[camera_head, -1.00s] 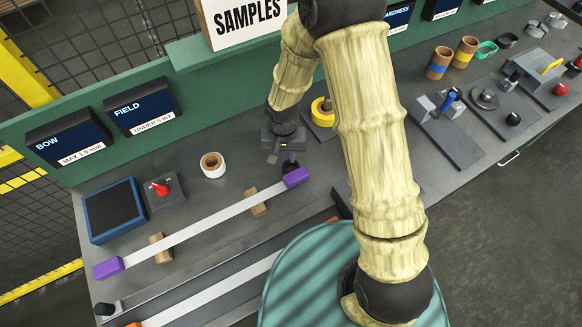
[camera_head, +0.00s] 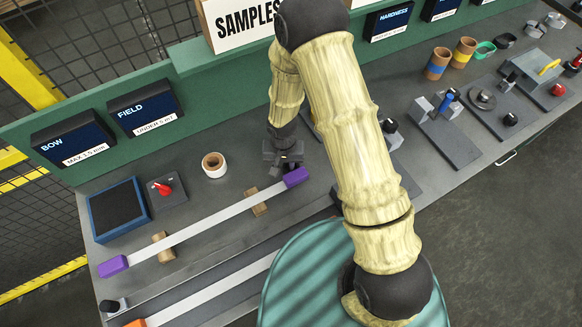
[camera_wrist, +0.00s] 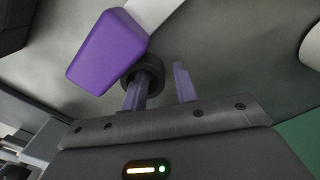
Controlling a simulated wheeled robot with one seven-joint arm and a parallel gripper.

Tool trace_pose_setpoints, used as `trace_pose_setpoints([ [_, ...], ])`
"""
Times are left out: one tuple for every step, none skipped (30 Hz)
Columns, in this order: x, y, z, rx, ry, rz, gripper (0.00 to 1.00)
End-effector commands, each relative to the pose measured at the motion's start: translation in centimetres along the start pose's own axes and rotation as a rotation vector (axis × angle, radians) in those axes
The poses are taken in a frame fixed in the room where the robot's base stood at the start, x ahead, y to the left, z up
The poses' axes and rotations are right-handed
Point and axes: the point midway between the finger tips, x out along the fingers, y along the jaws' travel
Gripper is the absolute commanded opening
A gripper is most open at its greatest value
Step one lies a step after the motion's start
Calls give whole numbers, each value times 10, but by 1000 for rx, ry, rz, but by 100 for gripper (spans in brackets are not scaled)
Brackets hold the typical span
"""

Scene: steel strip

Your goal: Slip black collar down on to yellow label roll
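The black collar (camera_wrist: 151,72) is a short dark ring at the purple end block, seen in the wrist view. My gripper (camera_wrist: 160,78) is close over it with two purple fingers apart. The left finger overlaps the collar's near edge; the right finger stands clear to its right. I cannot tell whether the left finger touches the collar. In the head view my gripper (camera_head: 287,166) is low by the right end of the strip, and the collar is mostly hidden there.
The steel strip (camera_head: 215,219) with purple end blocks (camera_head: 296,177) rests on wooden supports (camera_head: 258,209) right beside my gripper. A white roll (camera_head: 214,165) stands to the left. A red-knobbed fixture (camera_head: 165,188) and a blue-framed pad (camera_head: 118,209) lie farther left.

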Motion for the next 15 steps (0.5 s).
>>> trace_pose_setpoints([
  [0,0,0,0,0,0,29],
  [0,0,0,0,0,0,29],
  [0,0,0,0,0,0,29],
  [0,0,0,0,0,0,29],
  [0,0,0,0,0,0,29],
  [0,0,0,0,0,0,29],
  [0,0,0,0,0,0,27],
  [0,0,0,0,0,0,21],
  [0,0,0,0,0,0,13],
  [0,0,0,0,0,0,8],
  [0,0,0,0,0,0,2],
  [0,0,0,0,0,0,0],
  [0,0,0,0,0,0,0],
  [0,0,0,0,0,0,0],
  [0,0,0,0,0,0,0],
])
